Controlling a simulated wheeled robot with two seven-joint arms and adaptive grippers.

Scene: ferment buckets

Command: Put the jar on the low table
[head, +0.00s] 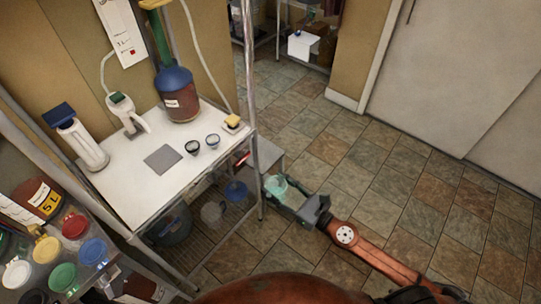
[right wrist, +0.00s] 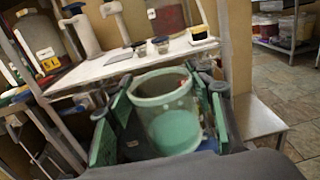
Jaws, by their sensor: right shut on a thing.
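The jar (head: 275,185) is a clear, round container with a pale green bottom or contents. My right gripper (head: 284,190) is shut on it, with a green-padded finger on each side of the jar (right wrist: 165,115) in the right wrist view. The jar is upright or nearly so. A low grey table (head: 268,154) stands beside the white worktable's right end; its top (right wrist: 257,118) shows right of the jar in the right wrist view. In the head view the jar is just below the low table's near edge. My left gripper is not in view.
The white worktable (head: 130,190) holds a big bottle (head: 178,97), two small cups and a grey pad (head: 163,158). A metal post (head: 250,70) rises by the low table. Tubs sit on the shelf underneath. The tiled floor (head: 400,200) at right is clear.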

